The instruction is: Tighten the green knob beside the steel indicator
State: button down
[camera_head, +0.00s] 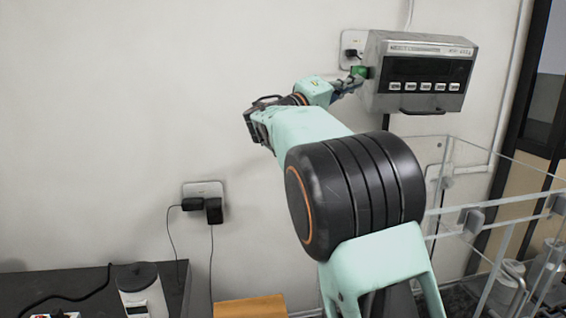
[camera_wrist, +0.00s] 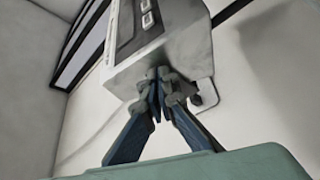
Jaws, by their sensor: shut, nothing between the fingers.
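The steel indicator (camera_head: 425,70) is a wall-mounted box with a dark front panel and a row of pale buttons, at the upper right of the head view. The green knob (camera_head: 359,71) shows at its left side. My gripper (camera_head: 357,80) is at the knob, its fingertips close to the indicator's left side. In the wrist view, the indicator (camera_wrist: 150,45) is above my gripper (camera_wrist: 163,80). Its fingertips are together beside the casing, with nothing held. The knob cannot be made out there, and I cannot tell whether the fingertips touch it.
A wall socket (camera_head: 353,42) with a black plug is just behind the knob. A clear-walled enclosure (camera_head: 480,190) stands at the lower right. Another socket (camera_head: 203,189) with cables is above a dark table (camera_head: 90,283) at the lower left.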

jog(key=shift+w+f+b, duration=0.2)
jog(key=shift+f+b, duration=0.15)
jog(key=shift+b, duration=0.35)
jog(key=shift+w+a, duration=0.1)
jog(key=shift+w, duration=0.1)
dwell(0.4)
jog(key=shift+s+f+b, duration=0.1)
jog(key=shift+f+b, duration=0.05)
jog(key=shift+b, duration=0.5)
jog(key=shift+s+f+b, duration=0.15)
jog(key=shift+f+b, duration=0.05)
jog(key=shift+b, duration=0.3)
jog(key=a, duration=0.2)
jog(key=s+a, duration=0.1)
jog(key=a, duration=0.2)
jog(key=shift+s+a, duration=0.1)
jog(key=shift+a, duration=0.25)
jog(key=shift+d, duration=0.15)
